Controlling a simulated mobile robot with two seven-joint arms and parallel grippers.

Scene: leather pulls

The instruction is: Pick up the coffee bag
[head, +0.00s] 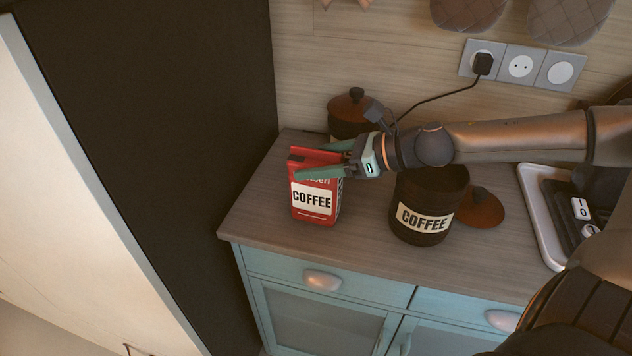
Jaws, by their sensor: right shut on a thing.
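The coffee bag (316,208) is a red upright pack with a white COFFEE label. It stands on the wooden counter near its left end, or very slightly above it; I cannot tell which. My right gripper (318,162) comes in from the right and is shut on the upper part of the bag, with a green finger on the near side and another on the far side. The fingers hide part of the bag's top. My left gripper is not in view.
A dark open COFFEE canister (421,222) stands right of the bag, under my right arm, with a brown lid (480,208) beside it. Another lidded jar (349,116) is behind. A white-rimmed tray (537,215) lies at right. The counter's left end (252,212) is clear.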

